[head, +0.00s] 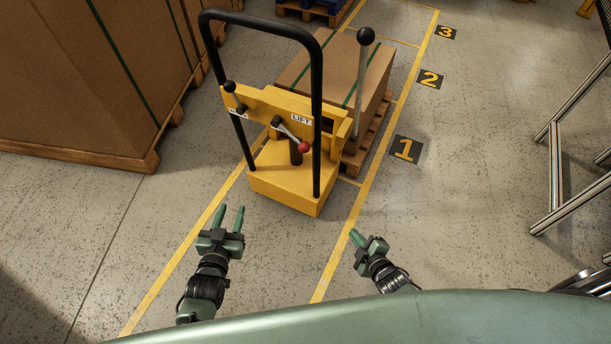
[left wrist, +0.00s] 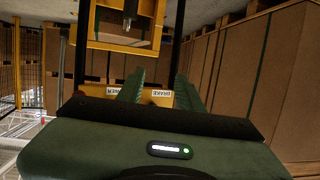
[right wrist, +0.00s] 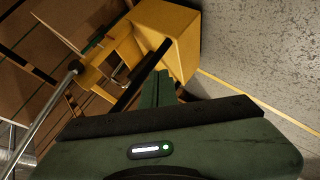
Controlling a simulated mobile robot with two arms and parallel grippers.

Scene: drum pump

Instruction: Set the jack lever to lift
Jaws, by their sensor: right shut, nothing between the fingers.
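The yellow jack (head: 285,182) stands ahead of me with a tall black hoop handle (head: 317,110). On its panel, a metal lever with a red knob (head: 303,146) slants down to the right, below the LIFT label (head: 300,119). A second lever with a black knob (head: 230,87) is at the panel's left end. My left gripper (head: 228,215) is open and empty, in front of the jack at left. In the left wrist view its fingers (left wrist: 158,85) are apart, with the BRAKE label (left wrist: 161,93) beyond. My right gripper (head: 355,236) is shut and empty, right of the jack's front.
A long upright rod with a black ball (head: 365,36) rises at the jack's right. A strapped carton (head: 335,65) on a pallet stands behind it. Large cartons (head: 85,80) stand at left. A metal frame (head: 556,165) is at right. Floor between is clear.

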